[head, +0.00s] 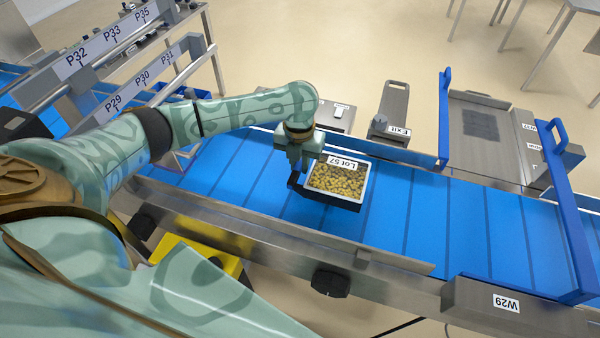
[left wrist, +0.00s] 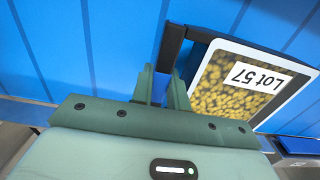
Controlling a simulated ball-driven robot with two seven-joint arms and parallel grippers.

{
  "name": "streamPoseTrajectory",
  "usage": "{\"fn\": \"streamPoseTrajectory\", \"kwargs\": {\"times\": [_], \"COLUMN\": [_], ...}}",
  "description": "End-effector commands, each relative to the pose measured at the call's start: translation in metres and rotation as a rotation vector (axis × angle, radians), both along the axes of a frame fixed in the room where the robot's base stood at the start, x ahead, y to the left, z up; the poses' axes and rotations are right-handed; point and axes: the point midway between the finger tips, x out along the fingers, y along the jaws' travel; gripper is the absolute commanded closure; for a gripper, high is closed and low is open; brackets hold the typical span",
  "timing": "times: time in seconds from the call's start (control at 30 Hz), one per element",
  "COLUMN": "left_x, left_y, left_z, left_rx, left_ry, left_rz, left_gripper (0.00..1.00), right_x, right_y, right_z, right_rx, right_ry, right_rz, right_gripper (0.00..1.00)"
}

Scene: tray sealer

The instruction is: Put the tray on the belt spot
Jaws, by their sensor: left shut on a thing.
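The tray (head: 333,200) is dark with a pale rim, filled with yellow-brown pieces and labelled "Lot 57". My left gripper (head: 294,178) is shut on the black handle at the tray's left side. In the left wrist view the gripper's fingers (left wrist: 163,88) close around the handle (left wrist: 171,46), with the tray (left wrist: 258,50) to the right. The tray is over the blue belt (head: 250,180); whether it touches it I cannot tell. No marked belt spot can be made out. My right gripper is not in view.
Blue upright guards (head: 445,115) and (head: 567,210) stand at the right of the belt. Metal rails (head: 370,262) run along the near edge. An "Exit" block (head: 390,108) stands behind the belt. Label rails "P29" to "P35" (head: 110,45) are at upper left. Belt right of the tray is clear.

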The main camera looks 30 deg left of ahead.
Motion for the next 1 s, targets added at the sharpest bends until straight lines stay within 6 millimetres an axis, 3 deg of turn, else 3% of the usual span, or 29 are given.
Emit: {"fn": "streamPoseTrajectory", "kwargs": {"times": [0.2, 0.57, 0.6, 0.67, 1.0], "left_x": [0.003, 0.003, 0.002, 0.002, 0.003], "left_y": [0.001, 0.001, 0.002, 0.002, 0.002], "left_z": [-0.032, -0.036, -0.036, -0.036, -0.032], "left_rx": [0.000, -0.001, 0.000, 0.000, 0.001], "left_ry": [0.001, -0.002, -0.001, -0.001, -0.003], "left_rz": [0.000, 0.000, 0.000, -0.001, -0.001], "left_gripper": [1.00, 1.00, 0.78, 0.62, 0.62], "right_x": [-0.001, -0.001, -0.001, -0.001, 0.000], "right_y": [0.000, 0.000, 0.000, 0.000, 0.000], "right_z": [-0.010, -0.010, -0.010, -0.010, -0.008], "right_rx": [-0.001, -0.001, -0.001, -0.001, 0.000], "right_ry": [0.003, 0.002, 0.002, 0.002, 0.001], "right_rz": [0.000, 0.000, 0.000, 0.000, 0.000], "right_gripper": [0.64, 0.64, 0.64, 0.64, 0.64]}}
